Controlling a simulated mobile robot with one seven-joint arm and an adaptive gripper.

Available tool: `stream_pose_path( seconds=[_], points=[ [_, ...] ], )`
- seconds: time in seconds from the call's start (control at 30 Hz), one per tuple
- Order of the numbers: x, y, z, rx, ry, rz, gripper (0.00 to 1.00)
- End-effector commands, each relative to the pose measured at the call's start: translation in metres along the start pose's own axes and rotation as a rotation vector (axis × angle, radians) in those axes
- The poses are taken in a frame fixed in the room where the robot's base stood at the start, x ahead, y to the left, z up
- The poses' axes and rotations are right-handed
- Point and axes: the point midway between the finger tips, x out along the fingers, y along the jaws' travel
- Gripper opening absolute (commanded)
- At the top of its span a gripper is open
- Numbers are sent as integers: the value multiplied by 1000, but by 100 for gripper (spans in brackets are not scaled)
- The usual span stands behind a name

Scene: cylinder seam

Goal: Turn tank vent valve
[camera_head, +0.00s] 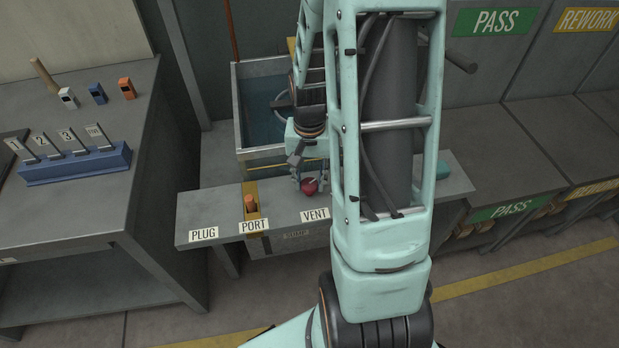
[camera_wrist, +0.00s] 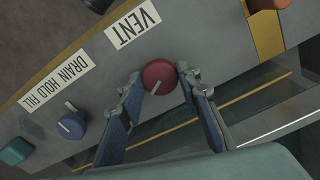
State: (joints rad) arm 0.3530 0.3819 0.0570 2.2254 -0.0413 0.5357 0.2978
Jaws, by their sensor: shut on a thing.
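The red vent knob (camera_head: 309,186) sits on the grey bench panel just above the VENT label (camera_head: 314,215). In the wrist view the red knob (camera_wrist: 159,77) is round with a pale pointer line slanting down to the left. My gripper (camera_head: 308,178) reaches down over it. In the wrist view the blue-padded fingers of my gripper (camera_wrist: 159,84) are on either side of the knob, closed on it. The VENT label (camera_wrist: 133,24) lies beyond the knob there.
An orange plug (camera_head: 249,204) stands at the PORT label, with the PLUG label to its left. A blue knob (camera_wrist: 71,126) and teal knob (camera_wrist: 15,151) are beside the DRAIN HOLD FILL label (camera_wrist: 56,82). A water tank (camera_head: 262,105) stands behind. My arm hides the bench's middle right.

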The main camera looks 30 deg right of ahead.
Motion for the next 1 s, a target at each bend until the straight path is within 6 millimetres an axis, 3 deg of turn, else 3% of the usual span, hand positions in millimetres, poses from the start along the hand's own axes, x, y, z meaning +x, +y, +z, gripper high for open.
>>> stream_pose_path(
  seconds=[1.0],
  points=[
    [-2, 0, -1, -911, 2, 0, 7]
  ],
)
